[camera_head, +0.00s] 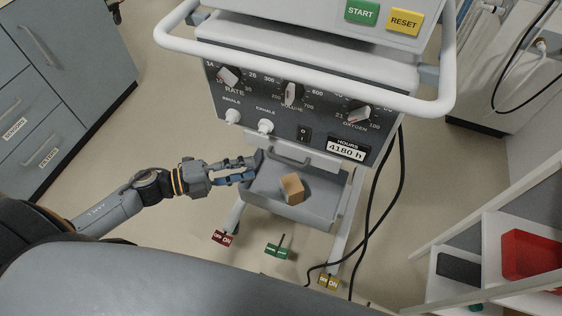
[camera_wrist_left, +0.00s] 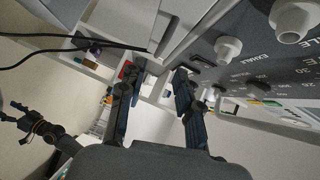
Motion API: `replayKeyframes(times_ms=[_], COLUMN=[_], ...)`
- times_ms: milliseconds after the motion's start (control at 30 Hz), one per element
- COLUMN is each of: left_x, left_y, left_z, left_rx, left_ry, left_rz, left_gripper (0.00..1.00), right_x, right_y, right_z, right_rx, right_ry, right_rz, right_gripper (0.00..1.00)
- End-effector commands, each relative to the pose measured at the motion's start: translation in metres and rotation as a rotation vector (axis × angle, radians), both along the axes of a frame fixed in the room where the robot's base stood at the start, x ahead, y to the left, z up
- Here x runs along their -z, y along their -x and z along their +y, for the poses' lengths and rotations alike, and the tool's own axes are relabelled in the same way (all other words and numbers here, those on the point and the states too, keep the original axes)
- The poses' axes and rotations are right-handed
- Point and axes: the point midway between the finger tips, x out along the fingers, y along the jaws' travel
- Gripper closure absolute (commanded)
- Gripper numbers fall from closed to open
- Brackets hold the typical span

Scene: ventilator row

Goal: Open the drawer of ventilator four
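The ventilator (camera_head: 325,110) shows dials and a label reading 4180 h; no number four is legible. Under its panel is a pale strip with a grey bar handle (camera_head: 290,157). Below that, a grey tray-like compartment (camera_head: 325,212), open at the top, holds a brown block (camera_head: 292,188). I cannot tell whether the handle belongs to this compartment. My left gripper (camera_head: 254,168) is at the compartment's left side, left of the handle. In the left wrist view its fingers (camera_wrist_left: 152,100) stand apart with nothing seen between them.
A white rail (camera_head: 300,88) juts out around the ventilator above my left gripper. Black cables (camera_head: 385,210) hang on its right. Red, green and yellow pedals (camera_head: 278,250) are low in front. Blue-grey cabinets (camera_head: 60,70) stand left, white shelving with a red bin (camera_head: 530,255) right.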

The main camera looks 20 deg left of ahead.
Motion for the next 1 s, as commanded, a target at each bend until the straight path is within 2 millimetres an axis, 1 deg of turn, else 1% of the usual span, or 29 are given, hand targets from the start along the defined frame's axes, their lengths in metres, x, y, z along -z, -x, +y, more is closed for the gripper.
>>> replayKeyframes(times_ms=[33, 200, 400, 600, 867, 967, 1000], left_x=[-0.002, 0.003, 0.008, 0.011, 0.011, 0.011, 0.011], left_y=[-0.008, -0.029, -0.047, -0.054, -0.054, -0.054, -0.054], left_z=[-0.01, -0.039, -0.063, -0.073, -0.073, -0.073, -0.073], left_rx=[0.001, -0.001, -0.002, -0.003, -0.002, -0.002, -0.002], left_ry=[0.004, 0.003, 0.004, 0.002, 0.002, 0.002, 0.002], left_rz=[-0.007, -0.004, -0.001, 0.0, 0.001, 0.001, 0.001], left_gripper=[0.66, 0.66, 0.66, 0.66, 0.66, 0.85, 0.93], right_x=[-0.002, -0.005, -0.008, -0.009, -0.009, -0.009, -0.009], right_y=[-0.001, -0.001, 0.0, 0.0, 0.001, 0.001, 0.001], right_z=[0.0, -0.008, -0.017, -0.018, -0.017, -0.016, -0.016], right_rx=[-0.001, -0.002, 0.001, 0.002, 0.002, 0.002, 0.002], right_ry=[0.0, 0.009, 0.02, 0.022, 0.021, 0.02, 0.019], right_rz=[-0.001, -0.001, 0.001, 0.001, 0.003, 0.003, 0.003], right_gripper=[0.35, 0.35, 0.35, 0.35, 0.35, 0.35, 0.35])
